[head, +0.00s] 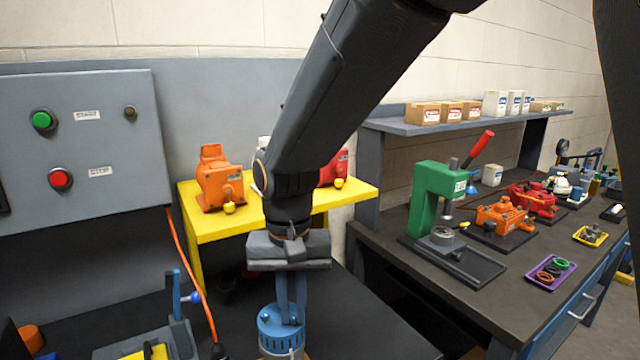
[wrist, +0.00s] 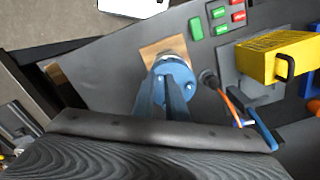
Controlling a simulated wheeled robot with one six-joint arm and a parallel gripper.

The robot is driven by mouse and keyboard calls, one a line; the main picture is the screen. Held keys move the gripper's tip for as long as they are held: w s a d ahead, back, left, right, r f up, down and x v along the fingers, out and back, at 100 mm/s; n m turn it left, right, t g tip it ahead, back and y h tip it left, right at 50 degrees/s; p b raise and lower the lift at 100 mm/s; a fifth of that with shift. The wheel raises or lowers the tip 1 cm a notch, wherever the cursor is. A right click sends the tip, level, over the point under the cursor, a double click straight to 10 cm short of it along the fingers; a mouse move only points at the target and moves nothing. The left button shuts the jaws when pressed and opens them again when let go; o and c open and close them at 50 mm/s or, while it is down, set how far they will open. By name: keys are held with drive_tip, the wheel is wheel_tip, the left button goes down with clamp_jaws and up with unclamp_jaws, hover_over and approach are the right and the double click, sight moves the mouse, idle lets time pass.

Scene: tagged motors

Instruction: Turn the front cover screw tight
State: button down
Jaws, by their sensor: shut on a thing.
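A motor with a blue round cover (head: 278,330) stands upright low in the head view, with a silver body below the cover. The cover (wrist: 178,70) also shows in the wrist view, with a small screw or hole near its rim. My gripper (head: 292,318) points straight down onto the cover, its blue-grey fingers close together at the cover's near right part. In the wrist view the fingertips (wrist: 165,82) meet at the cover's edge. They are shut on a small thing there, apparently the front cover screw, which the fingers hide.
A grey panel (head: 95,200) with green and red buttons stands left. A yellow stand (head: 210,228) holds orange and red motors behind my arm. A green press (head: 432,195) stands on the right bench.

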drive_tip(key=shift+m+p, duration=1.7)
drive_tip(key=shift+m, duration=0.9)
drive_tip(key=c, duration=1.9)
unclamp_jaws()
drive_tip(key=n+p, duration=0.1)
drive_tip(key=n, duration=0.4)
drive_tip(key=shift+n, duration=0.4)
drive_tip(key=n+p, duration=0.1)
drive_tip(key=n, duration=0.4)
